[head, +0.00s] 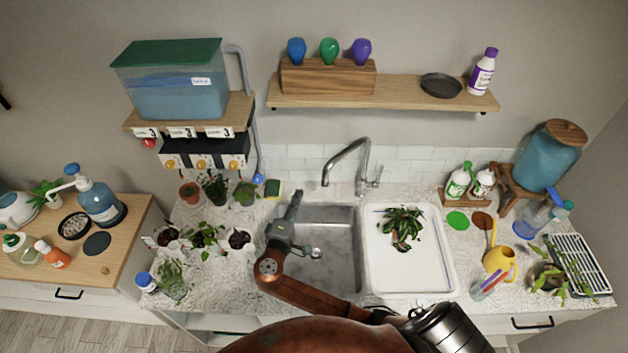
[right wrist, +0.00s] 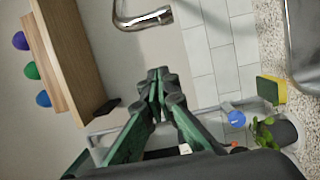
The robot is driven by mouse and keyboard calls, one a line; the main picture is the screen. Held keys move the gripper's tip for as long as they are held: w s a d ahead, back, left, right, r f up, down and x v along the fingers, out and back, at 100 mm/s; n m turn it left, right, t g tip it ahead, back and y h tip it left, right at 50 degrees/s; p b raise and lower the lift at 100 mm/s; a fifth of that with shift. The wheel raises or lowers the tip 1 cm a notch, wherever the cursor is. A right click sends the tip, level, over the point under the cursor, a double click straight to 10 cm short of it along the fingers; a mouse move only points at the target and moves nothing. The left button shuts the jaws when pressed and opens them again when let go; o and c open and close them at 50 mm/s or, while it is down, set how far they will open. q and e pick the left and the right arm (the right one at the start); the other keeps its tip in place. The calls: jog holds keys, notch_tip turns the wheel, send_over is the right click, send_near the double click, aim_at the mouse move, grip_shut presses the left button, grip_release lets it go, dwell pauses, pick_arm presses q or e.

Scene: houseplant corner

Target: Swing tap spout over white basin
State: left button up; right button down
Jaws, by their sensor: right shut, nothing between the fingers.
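The chrome tap (head: 365,160) stands at the back of the sink, its curved spout reaching left over the grey steel basin (head: 335,215). The white basin (head: 445,275) is to the right of the steel one and holds a leafy plant (head: 402,226). My right gripper (head: 297,194) is shut and empty over the left rim of the steel basin, left of the spout tip and apart from it. In the right wrist view the shut fingers (right wrist: 158,80) point up toward the spout end (right wrist: 145,18), with a gap between. My left gripper is not in view.
Potted plants (head: 204,234) crowd the counter left of the steel basin. A green and yellow sponge (head: 273,188) lies behind my right gripper. A soap bottle (head: 458,181) and yellow watering can (head: 500,261) stand right of the white basin. A wooden shelf (head: 410,92) hangs above the tap.

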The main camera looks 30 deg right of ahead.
jog(key=p+x, duration=0.3)
jog(key=x, duration=0.7)
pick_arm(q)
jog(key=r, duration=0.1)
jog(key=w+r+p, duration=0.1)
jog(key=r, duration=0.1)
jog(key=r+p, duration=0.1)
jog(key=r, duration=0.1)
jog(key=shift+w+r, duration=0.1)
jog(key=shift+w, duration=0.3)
pick_arm(e)
jog(key=s, duration=0.1)
jog(key=s+d, duration=0.1)
jog(key=s, duration=0.1)
jog(key=shift+s+d+f, duration=0.15)
jog(key=shift+s+d, duration=0.15)
jog(key=shift+d, duration=0.05)
jog(key=shift+f, duration=0.1)
